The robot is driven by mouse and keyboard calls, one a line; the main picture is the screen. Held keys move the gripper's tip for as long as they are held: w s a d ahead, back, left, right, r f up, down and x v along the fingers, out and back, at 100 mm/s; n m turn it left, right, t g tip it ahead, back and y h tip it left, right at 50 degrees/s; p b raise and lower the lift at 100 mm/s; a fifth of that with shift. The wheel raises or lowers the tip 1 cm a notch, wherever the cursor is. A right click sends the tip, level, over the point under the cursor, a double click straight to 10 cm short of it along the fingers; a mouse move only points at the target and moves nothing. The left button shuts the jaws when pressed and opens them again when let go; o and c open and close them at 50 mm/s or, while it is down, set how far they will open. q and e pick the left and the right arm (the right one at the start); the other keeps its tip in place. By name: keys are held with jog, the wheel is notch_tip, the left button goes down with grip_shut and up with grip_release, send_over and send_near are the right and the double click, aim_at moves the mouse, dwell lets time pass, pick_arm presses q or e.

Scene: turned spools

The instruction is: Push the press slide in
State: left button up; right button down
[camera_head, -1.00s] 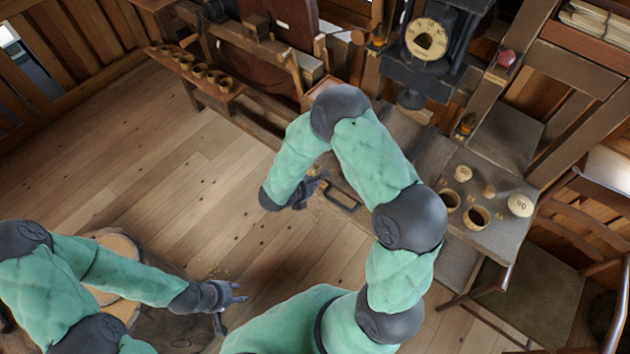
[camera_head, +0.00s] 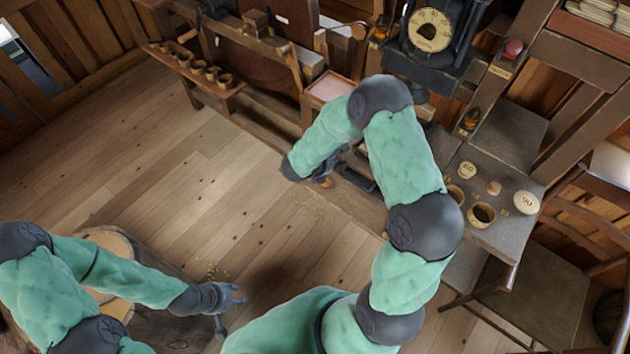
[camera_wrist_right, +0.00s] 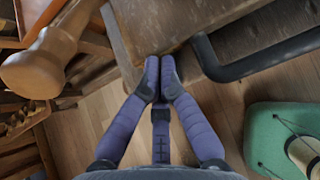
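The black handle (camera_head: 358,180) of what looks like the press slide is partly hidden by my right arm below the press (camera_head: 430,35). In the right wrist view the dark bar handle (camera_wrist_right: 262,62) runs along the right of a brown wooden front (camera_wrist_right: 150,25). My right gripper (camera_head: 326,172) is at the left end of the handle. In the wrist view its two fingers (camera_wrist_right: 159,72) are together, with nothing seen between them, tips at the wood's edge; I cannot tell whether they touch. My left gripper (camera_head: 231,312) is open and empty, far from the slide.
Several small cups stand on a shelf (camera_head: 190,65) at upper left. A side table (camera_head: 490,235) at right holds cups and round weights. A turned wooden knob (camera_wrist_right: 42,62) is left of my right fingers. A log stump (camera_head: 160,325) is near my left arm.

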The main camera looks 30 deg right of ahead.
jog(key=w+d+b, duration=0.1)
jog(key=d, duration=0.3)
jog(key=w+d+b, duration=0.1)
jog(key=w+d, duration=0.1)
jog(key=d, duration=0.2)
jog(key=w+d+b, duration=0.1)
jog(key=w+d, duration=0.1)
jog(key=d, duration=0.2)
jog(key=shift+f, duration=0.1)
pick_arm(q)
notch_tip(320, 180, down, 4)
jog(key=shift+r, duration=0.1)
pick_arm(e)
jog(key=shift+d+r, duration=0.1)
jog(key=shift+r, duration=0.1)
